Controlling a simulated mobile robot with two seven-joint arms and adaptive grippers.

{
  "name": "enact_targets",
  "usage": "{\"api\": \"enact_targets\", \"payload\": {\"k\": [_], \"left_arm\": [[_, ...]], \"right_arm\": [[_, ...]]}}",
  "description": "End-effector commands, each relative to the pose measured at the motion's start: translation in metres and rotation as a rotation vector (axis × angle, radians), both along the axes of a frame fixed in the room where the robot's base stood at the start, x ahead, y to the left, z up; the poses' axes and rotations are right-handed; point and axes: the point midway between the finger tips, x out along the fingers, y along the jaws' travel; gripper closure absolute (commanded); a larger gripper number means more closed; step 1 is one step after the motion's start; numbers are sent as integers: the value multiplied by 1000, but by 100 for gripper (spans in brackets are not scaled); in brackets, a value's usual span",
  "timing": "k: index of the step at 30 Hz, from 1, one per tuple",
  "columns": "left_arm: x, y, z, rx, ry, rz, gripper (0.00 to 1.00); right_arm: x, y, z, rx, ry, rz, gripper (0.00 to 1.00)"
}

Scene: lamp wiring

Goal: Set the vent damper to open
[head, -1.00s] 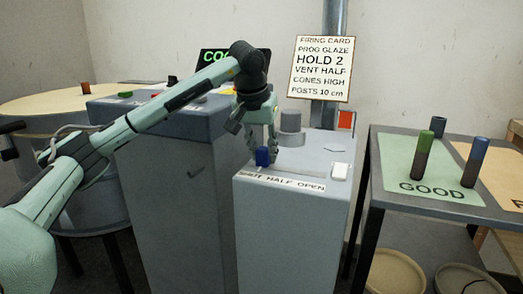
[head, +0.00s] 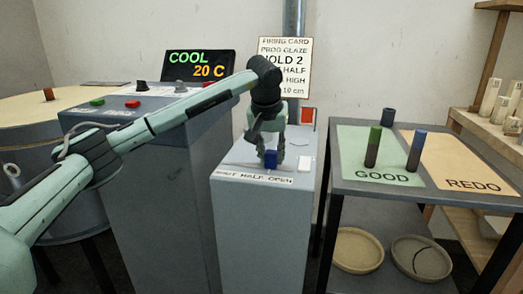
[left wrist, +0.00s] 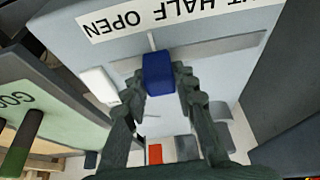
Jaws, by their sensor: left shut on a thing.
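The vent damper's blue knob (head: 271,158) stands on top of the grey box (head: 262,235) behind the label strip (head: 253,178) reading SHUT, HALF, OPEN. The knob also shows in the left wrist view (left wrist: 158,73), where the strip (left wrist: 120,22) appears upside down. There the knob is in line with the stretch between HALF and OPEN, by a pale tick. My left gripper (head: 270,150) comes down from above, with its fingers (left wrist: 160,88) shut on both sides of the knob. My right gripper is not in view.
A white block (head: 304,164) sits on the box's right side, near the gripper. The firing card (head: 285,65) stands behind, partly hidden by my arm. At right is a table with a GOOD mat (head: 350,140) and a REDO mat (head: 480,165). A control cabinet (head: 150,180) stands at left.

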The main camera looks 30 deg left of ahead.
Motion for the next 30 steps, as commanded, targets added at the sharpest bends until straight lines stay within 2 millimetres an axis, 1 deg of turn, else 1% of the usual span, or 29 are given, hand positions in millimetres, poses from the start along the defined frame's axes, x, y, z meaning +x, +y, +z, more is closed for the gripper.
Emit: {"api": "enact_targets", "payload": {"k": [5,6,10,11,19,22,26,30], "left_arm": [[2,1,3,-1,-8,2,100],[2,1,3,-1,-8,2,70],[1,1,2,-1,-6,2,53],[1,1,2,-1,-5,2,52],[0,1,1,0,-3,2,52],[-1,1,7,-1,-4,1,52],[-8,-1,25,0,-6,1,52],[-20,-4,54,1,-8,1,52]], "right_arm": [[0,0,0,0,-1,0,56],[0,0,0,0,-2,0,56],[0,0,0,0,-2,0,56],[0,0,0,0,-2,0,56],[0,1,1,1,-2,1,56],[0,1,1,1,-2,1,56],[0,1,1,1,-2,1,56],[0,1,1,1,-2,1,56]]}}
